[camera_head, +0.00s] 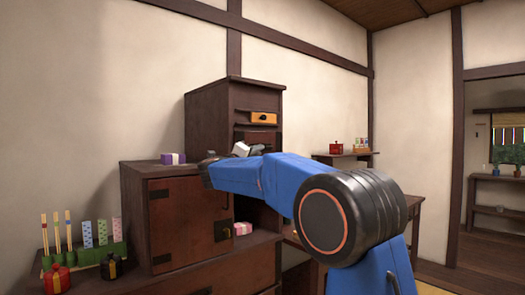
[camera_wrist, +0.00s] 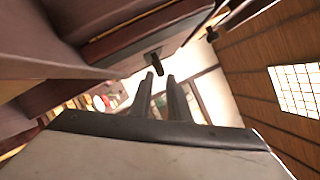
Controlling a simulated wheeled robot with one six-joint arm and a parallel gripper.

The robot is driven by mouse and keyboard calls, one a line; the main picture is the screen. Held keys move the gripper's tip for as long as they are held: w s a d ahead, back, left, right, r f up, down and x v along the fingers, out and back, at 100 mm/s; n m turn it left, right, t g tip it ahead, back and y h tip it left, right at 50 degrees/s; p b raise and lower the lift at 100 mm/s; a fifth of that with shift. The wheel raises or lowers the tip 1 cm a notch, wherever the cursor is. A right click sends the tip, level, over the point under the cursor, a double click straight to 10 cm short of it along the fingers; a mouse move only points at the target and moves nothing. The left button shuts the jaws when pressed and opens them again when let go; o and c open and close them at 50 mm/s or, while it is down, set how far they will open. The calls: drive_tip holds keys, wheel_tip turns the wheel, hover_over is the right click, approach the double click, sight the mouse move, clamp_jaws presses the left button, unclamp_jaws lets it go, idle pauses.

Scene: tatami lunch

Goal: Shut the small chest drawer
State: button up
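The tall dark wooden chest (camera_head: 212,118) stands against the wall. In the wrist view a reddish-brown drawer front (camera_wrist: 145,30) with a black pull (camera_wrist: 154,62) is close ahead of the fingers. My gripper (camera_wrist: 160,77) has its two dark fingers a small gap apart, with nothing seen between them. I cannot tell whether a fingertip touches the pull.
A green rack (camera_head: 85,255) and small jars stand at the front left.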

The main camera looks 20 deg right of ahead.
drive_tip(key=v, duration=1.1)
drive_tip(key=shift+d, duration=0.1)
